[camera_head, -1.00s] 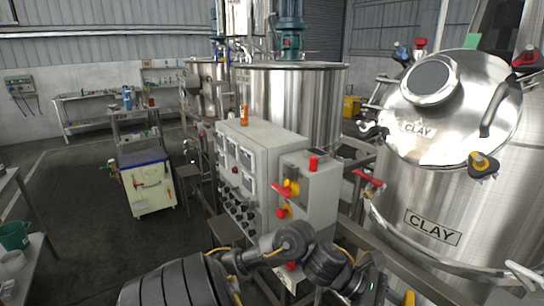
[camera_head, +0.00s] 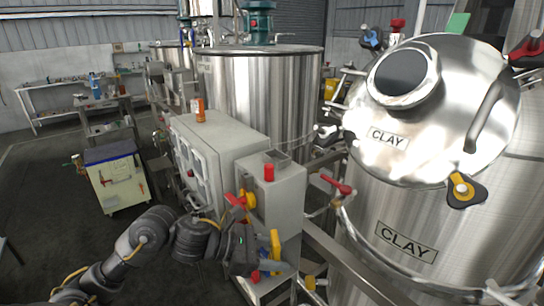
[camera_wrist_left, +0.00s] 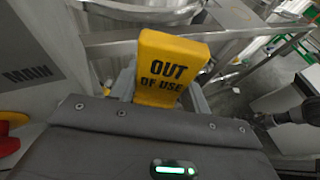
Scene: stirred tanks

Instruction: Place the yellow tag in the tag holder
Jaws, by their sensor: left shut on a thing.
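My left gripper (camera_head: 272,262) is shut on the yellow tag (camera_head: 275,243) beside the grey box (camera_head: 275,195) on the end of the control cabinet. In the left wrist view the yellow tag (camera_wrist_left: 168,68) stands up between the fingers, its face reading "OUT OF USE". The grey box face marked "MAIN" (camera_wrist_left: 33,75) is on the left of that view, apart from the tag. I cannot make out the tag holder in either view. My right gripper is not clearly in view.
A red and yellow switch (camera_head: 248,201) and a red button (camera_head: 269,172) are on the grey box. The steel CLAY tank (camera_head: 400,215) stands to the right, with a red-handled valve (camera_head: 337,185) between. A metal rail (camera_head: 345,262) runs below.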

